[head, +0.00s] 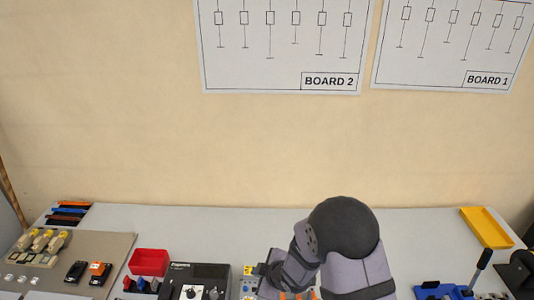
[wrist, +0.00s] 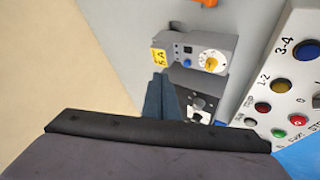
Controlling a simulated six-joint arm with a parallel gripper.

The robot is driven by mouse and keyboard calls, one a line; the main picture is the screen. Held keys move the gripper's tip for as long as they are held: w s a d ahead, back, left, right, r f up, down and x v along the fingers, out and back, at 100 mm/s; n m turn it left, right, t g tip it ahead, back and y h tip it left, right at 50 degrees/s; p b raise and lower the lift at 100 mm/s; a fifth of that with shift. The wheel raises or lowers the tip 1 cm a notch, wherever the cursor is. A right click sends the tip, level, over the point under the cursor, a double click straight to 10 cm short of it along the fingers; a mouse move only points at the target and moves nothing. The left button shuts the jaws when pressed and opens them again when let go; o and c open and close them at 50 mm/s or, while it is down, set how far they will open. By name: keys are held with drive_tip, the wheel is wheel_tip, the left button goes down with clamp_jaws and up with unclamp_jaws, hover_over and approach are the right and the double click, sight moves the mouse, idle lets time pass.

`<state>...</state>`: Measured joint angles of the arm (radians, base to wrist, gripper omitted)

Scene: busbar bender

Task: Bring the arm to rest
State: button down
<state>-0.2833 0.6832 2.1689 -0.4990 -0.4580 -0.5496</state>
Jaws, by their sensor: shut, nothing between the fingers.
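My gripper (wrist: 160,82) shows in the wrist view as narrow blue-grey fingers, shut and empty, past the dark edge of my wrist. The fingertips appear just beside a grey device with a yellow label and a dial (wrist: 209,61); I cannot tell the gap between them. In the head view my arm is bent over the bench at the lower centre right, and its links hide the gripper.
A panel (wrist: 287,85) with coloured buttons is right in the wrist view. On the bench (head: 420,230) are a red bin (head: 148,262), a black dial unit (head: 200,280), a blue lever tool (head: 445,292) and a yellow tray (head: 487,226). The bench's back strip is mostly clear.

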drive_tip(key=s+d+r+m+g+h+b, duration=0.1)
drive_tip(key=s+d+r+m+h, duration=0.1)
drive_tip(key=s+d+m, duration=0.35)
drive_tip(key=s+d+r+m+g+h, duration=0.1)
drive_tip(key=s+d+r+m+h, duration=0.1)
drive_tip(key=d, duration=0.7)
drive_tip(key=s+d+r+m+g, duration=0.1)
drive_tip(key=s+m, duration=0.1)
drive_tip(key=s, duration=0.3)
drive_tip(key=s+d+r+m+g+b, duration=0.1)
drive_tip(key=s+d+m+g, duration=0.1)
drive_tip(key=s, duration=0.4)
drive_tip(key=s+d+r+m+g, duration=0.1)
drive_tip(key=s+m, duration=0.3)
drive_tip(key=s, duration=0.1)
drive_tip(key=shift+s+d+r+g+h+b, duration=0.2)
drive_tip(key=shift+r+g+h+b, duration=0.1)
drive_tip(key=shift+g+h, duration=0.1)
idle(2.5)
